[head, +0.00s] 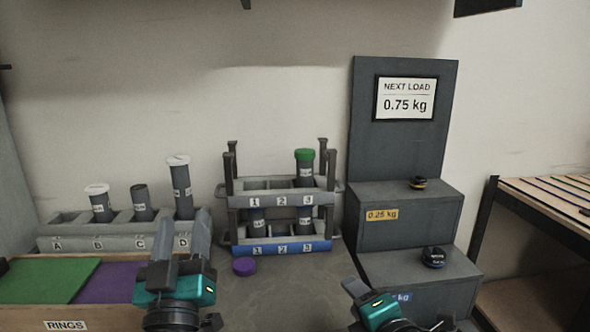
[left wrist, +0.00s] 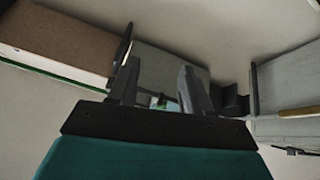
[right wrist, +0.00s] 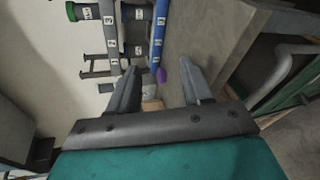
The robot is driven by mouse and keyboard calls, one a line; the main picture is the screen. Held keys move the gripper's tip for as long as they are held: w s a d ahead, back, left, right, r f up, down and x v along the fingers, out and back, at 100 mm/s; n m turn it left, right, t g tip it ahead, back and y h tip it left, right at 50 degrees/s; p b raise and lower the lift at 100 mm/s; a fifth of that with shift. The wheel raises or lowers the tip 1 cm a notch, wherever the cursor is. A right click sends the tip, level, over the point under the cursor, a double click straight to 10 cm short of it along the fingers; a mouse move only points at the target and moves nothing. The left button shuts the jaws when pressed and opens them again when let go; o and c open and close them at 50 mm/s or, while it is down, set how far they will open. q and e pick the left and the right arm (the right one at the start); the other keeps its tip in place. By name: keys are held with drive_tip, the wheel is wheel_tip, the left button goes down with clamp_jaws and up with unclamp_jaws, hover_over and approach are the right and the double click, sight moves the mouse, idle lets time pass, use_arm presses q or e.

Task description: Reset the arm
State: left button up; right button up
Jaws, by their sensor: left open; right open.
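My left gripper (head: 182,240) is at the lower left of the head view, in front of the lettered rack, with its fingers pointing up. In the left wrist view its two fingers (left wrist: 158,85) are apart with nothing between them. My right gripper (head: 357,290) is at the bottom of the head view, in front of the grey steps, partly cut off by the frame edge. In the right wrist view its fingers (right wrist: 158,92) are apart and empty. Both grippers appear clear of the racks.
A lettered rack (head: 60,229) holds several tubes. A two-level numbered rack (head: 290,247) holds tubes, one green-capped (head: 304,155). A purple cap (head: 244,266) lies before it. Grey steps (head: 405,225) carry dark weights (head: 433,257). A sign (head: 405,98) reads "NEXT LOAD 0.75 kg". Free table lies centrally.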

use_arm(q)
drive_tip(key=s+d+f+m+g+h+p, duration=0.2)
drive_tip(key=s+f+m+g+h, duration=0.15)
drive_tip(key=f, duration=0.45)
drive_tip(key=s+d+f+m+g+h+p, duration=0.1)
drive_tip(key=s+d+f+m+g+h, duration=0.15)
drive_tip(key=f+m+h, duration=0.4)
drive_tip(key=s+a+f+n+g+y+p, duration=0.1)
drive_tip(key=s+a+f+g+y, duration=0.1)
drive_tip(key=s+f, duration=0.4)
drive_tip(key=s+a+f+n+g+y+p, duration=0.1)
drive_tip(key=s+f+g, duration=0.4)
drive_tip(key=f, duration=0.6)
drive_tip(key=s+a+n+y, duration=0.1)
drive_tip(key=a+y, duration=0.1)
drive_tip(key=shift+a, duration=0.35)
use_arm(e)
drive_tip(key=s+d+f+m+g+h, duration=0.1)
drive_tip(key=s+d+f+m, duration=0.2)
drive_tip(key=s+f+m, duration=0.5)
drive_tip(key=s+d+f+m+g, duration=0.2)
drive_tip(key=s+d+f+m, duration=0.2)
drive_tip(key=s+f+m, duration=0.5)
drive_tip(key=s+m, duration=0.2)
drive_tip(key=m, duration=0.2)
drive_tip(key=shift+s+h, duration=0.15)
drive_tip(key=shift+h, duration=0.25)
use_arm(q)
drive_tip(key=shift+f, duration=0.1)
